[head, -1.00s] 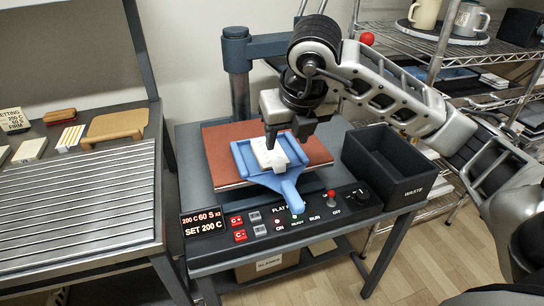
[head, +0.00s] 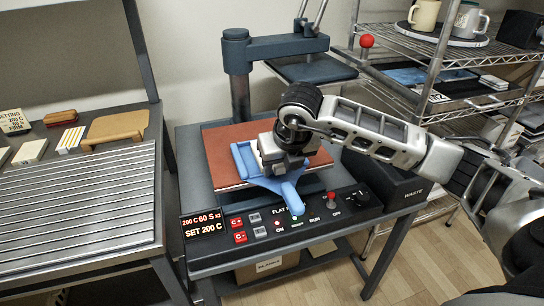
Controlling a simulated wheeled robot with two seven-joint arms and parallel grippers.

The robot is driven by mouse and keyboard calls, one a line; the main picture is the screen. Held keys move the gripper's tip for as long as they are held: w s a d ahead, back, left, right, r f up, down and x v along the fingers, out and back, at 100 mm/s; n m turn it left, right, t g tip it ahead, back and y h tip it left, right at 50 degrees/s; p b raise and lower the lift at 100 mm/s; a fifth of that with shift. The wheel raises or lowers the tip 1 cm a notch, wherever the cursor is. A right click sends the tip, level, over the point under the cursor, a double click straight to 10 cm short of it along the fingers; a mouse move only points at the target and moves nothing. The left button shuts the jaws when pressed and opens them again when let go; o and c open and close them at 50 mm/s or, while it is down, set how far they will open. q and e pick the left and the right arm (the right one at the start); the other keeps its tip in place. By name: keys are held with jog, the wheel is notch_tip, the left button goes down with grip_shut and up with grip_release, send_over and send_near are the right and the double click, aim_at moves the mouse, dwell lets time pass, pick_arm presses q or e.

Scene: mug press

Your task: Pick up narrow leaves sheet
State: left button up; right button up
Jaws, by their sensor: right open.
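My right gripper (head: 283,163) is over the blue paddle-shaped holder (head: 292,196) on the flat press, pointing down. It is open. The white piece seen earlier on the holder is now mostly hidden behind the gripper, and I cannot tell whether the fingers touch it. The holder lies on the reddish-brown press pad (head: 222,178), its handle over the control panel. I cannot make out a leaf pattern on anything, so I cannot tell which thing is the narrow leaves sheet. My left gripper is not in view.
The dark upper plate (head: 312,69) stands raised behind the pad. A red ball knob (head: 366,41) is at its right. The black waste bin (head: 385,182) is partly behind my right arm. A ribbed metal table (head: 80,205) is at left, wire shelves (head: 480,58) at right.

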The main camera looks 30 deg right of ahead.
jog(key=shift+c, duration=0.3)
jog(key=c, duration=1)
jog(key=shift+r, duration=0.1)
